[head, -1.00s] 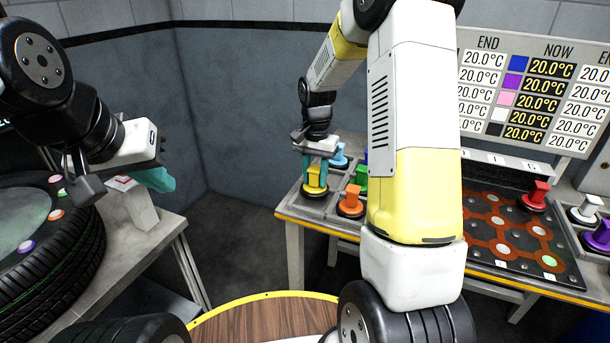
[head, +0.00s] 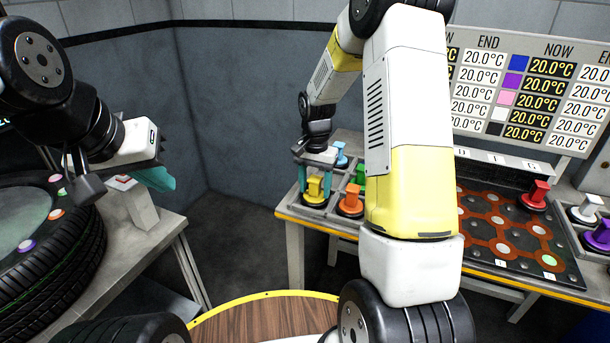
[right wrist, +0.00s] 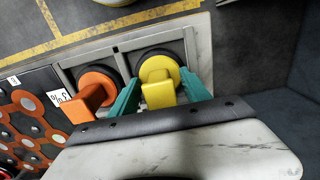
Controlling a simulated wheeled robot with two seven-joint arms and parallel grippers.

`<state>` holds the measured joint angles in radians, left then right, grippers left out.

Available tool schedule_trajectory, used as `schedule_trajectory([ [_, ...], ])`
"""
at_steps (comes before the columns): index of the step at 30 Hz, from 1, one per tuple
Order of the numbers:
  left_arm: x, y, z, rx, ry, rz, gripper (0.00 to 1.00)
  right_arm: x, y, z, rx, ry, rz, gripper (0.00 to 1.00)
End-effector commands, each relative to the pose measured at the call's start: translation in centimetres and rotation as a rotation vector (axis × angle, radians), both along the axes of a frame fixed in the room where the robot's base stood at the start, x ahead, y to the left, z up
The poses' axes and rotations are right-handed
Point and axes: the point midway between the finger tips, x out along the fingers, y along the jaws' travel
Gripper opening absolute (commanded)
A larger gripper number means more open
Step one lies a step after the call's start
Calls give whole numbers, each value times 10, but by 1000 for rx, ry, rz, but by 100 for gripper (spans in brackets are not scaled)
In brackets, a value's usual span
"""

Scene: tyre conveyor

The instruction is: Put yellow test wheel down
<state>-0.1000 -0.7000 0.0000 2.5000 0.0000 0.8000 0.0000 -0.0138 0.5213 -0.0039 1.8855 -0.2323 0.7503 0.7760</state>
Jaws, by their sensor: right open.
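The yellow test wheel (head: 315,188) sits upright in a compartment at the left front of the tray (head: 306,209) on the right-hand table. In the right wrist view the yellow wheel (right wrist: 158,82) has its handle between the teal fingers. My right gripper (head: 314,182) is open around that handle, with a finger on either side; the right wrist view shows its fingers (right wrist: 160,98) apart. My left gripper (head: 155,178) is at the left, away from the wheels, near the large tyre; its teal fingers show edge-on, so their opening is unclear.
An orange wheel (head: 351,201) stands in the compartment beside the yellow one, close to my right gripper. A green wheel (head: 361,174) and a light blue wheel (head: 341,153) stand behind. A dark board (head: 515,235) with a red wheel (head: 537,196) lies to the right.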

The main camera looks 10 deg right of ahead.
Motion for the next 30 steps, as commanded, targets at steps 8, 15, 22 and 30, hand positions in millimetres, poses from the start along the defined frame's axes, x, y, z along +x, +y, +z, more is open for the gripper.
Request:
schedule_trajectory([
  [8,0,0,0,0,0,0,0,1,0,24,-1,-3,0,55],
  [15,0,0,0,0,0,0,0,1,0,77,0,-5,0,55],
  [22,0,0,0,0,0,0,0,0,0,113,0,-2,-1,55],
  [30,0,0,0,0,0,0,0,-19,1,149,17,-51,52,55],
])
